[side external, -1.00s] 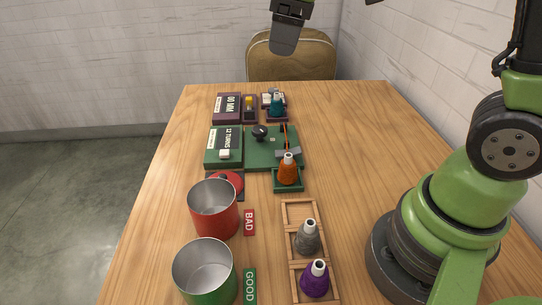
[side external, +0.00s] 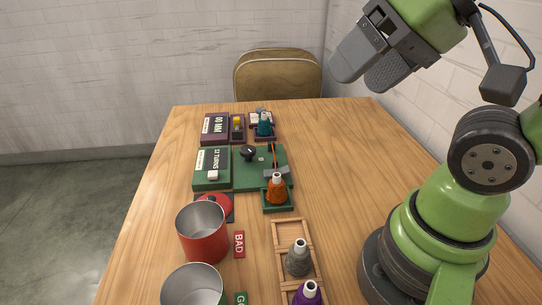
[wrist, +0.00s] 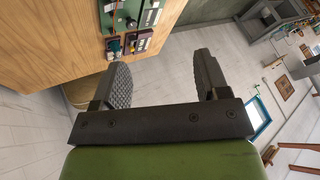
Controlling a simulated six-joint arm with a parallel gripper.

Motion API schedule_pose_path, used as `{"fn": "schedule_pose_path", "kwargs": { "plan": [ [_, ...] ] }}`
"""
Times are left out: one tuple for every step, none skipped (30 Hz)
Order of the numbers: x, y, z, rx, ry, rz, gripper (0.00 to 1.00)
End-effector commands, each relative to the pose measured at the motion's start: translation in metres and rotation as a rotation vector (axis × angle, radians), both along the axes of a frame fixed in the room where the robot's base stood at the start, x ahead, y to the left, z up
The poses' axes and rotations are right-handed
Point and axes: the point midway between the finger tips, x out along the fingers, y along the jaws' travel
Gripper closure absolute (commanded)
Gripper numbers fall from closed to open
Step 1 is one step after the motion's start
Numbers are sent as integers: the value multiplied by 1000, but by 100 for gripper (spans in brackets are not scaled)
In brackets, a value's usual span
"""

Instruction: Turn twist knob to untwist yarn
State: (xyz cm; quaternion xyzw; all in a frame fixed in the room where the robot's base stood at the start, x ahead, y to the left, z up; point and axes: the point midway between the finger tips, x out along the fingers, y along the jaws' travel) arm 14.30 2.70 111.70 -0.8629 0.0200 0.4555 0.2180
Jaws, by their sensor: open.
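The black twist knob (side external: 248,153) stands on a green tester plate (side external: 245,180), beside a display block (side external: 214,160) reading "12 TURNS". An orange yarn cone (side external: 276,190) sits in a green holder at the plate's front right. An orange strand (side external: 273,152) runs back from a grey clamp (side external: 277,172) near the cone. My gripper (side external: 362,72) hangs high above the table's back right, well away from the knob. In the wrist view its two fingers (wrist: 162,68) are apart and empty. The tester (wrist: 128,14) is partly cut off there.
A red can (side external: 202,240) and green can (side external: 192,288) stand at the front. A wooden rack (side external: 283,235) holds grey (side external: 298,260) and purple cones (side external: 308,294). A purple measuring unit (side external: 214,128) and teal cone (side external: 264,126) are behind.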

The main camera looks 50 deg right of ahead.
Motion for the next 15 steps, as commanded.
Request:
{"fn": "schedule_pose_path", "kwargs": {
  "plan": [
    [0,0,0,-1,0,1,32],
    [0,0,0,-1,0,1,32],
    [0,0,0,-1,0,1,32],
    [0,0,0,-1,0,2,31],
    [0,0,0,-1,0,2,31],
    [1,0,0,-3,1,4,31],
    [3,0,1,-6,2,7,31],
    [5,0,2,-10,4,13,31],
    [10,-1,3,-19,9,25,31],
    [15,-1,3,-27,15,37,31],
    [21,-2,4,-39,19,53,31],
    [32,-4,5,-58,26,78,31],
    [41,-5,6,-72,32,99,31],
    [50,-7,6,-87,39,123,31],
    [64,-9,5,-109,46,156,31]
  ]
}}
